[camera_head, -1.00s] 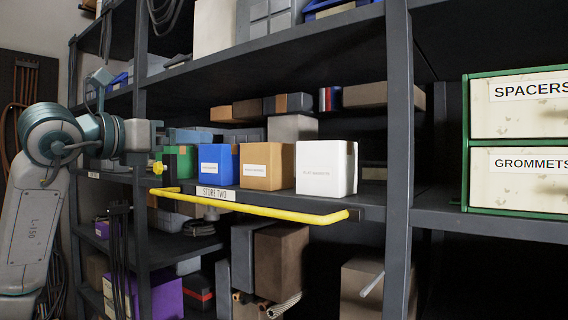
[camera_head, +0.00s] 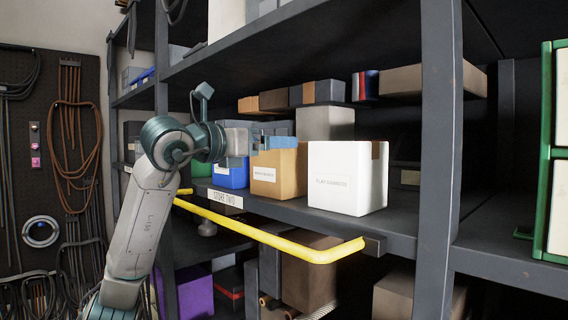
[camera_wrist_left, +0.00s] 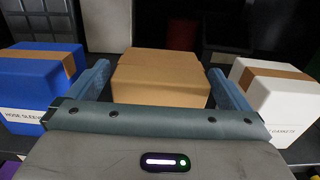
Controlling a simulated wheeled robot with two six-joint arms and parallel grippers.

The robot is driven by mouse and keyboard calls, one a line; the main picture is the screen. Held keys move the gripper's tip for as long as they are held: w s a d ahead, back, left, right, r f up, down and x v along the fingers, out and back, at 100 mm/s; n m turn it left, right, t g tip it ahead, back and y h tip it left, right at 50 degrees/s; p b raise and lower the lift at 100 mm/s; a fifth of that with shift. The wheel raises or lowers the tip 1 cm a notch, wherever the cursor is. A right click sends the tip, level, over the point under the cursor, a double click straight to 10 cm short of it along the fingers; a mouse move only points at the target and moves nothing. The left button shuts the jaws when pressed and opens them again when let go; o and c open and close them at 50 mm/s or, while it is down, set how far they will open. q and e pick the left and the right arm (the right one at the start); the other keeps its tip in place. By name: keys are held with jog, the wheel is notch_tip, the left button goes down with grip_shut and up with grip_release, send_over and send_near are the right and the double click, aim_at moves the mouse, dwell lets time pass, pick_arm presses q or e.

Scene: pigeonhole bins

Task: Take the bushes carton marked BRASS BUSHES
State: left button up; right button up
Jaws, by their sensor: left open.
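A tan carton (camera_head: 279,172) with a white label stands on the shelf between a blue carton (camera_head: 232,174) and a white carton (camera_head: 347,177). Its label is too small to read surely in the head view; in the wrist view its label is hidden. My left gripper (camera_head: 274,136) is open at the upper part of the tan carton. In the left wrist view the tan carton (camera_wrist_left: 160,75) lies between the two blue fingers, not visibly gripped. There the blue carton (camera_wrist_left: 38,82) reads HOSE SLEEVES, partly cut off, and the white carton's (camera_wrist_left: 275,97) label ends in GASKETS.
A yellow rail (camera_head: 270,238) runs along the front of the shelf, below a STORE TWO label (camera_head: 225,198). A dark upright post (camera_head: 440,150) stands right of the white carton. Grey boxes (camera_head: 325,122) stand behind, and another shelf is overhead. Narrow gaps separate the cartons.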

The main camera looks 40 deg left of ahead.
pick_arm(q)
jog(key=w+p, duration=0.2)
jog(key=w, duration=0.1)
jog(key=shift+d+p, duration=0.2)
jog(key=shift+p, duration=0.15)
jog(key=shift+w+r, duration=0.1)
jog(key=shift+w, duration=0.05)
jog(key=shift+w+f+p, duration=0.2)
jog(key=shift+w+p, duration=0.1)
jog(key=shift+w, duration=0.1)
jog(key=shift+w+d+f, duration=0.1)
jog(key=shift+w, duration=0.15)
jog(key=shift+s, duration=0.2)
jog(key=c, duration=1.3)
jog(key=shift+o, duration=0.2)
jog(key=shift+a+r, duration=0.2)
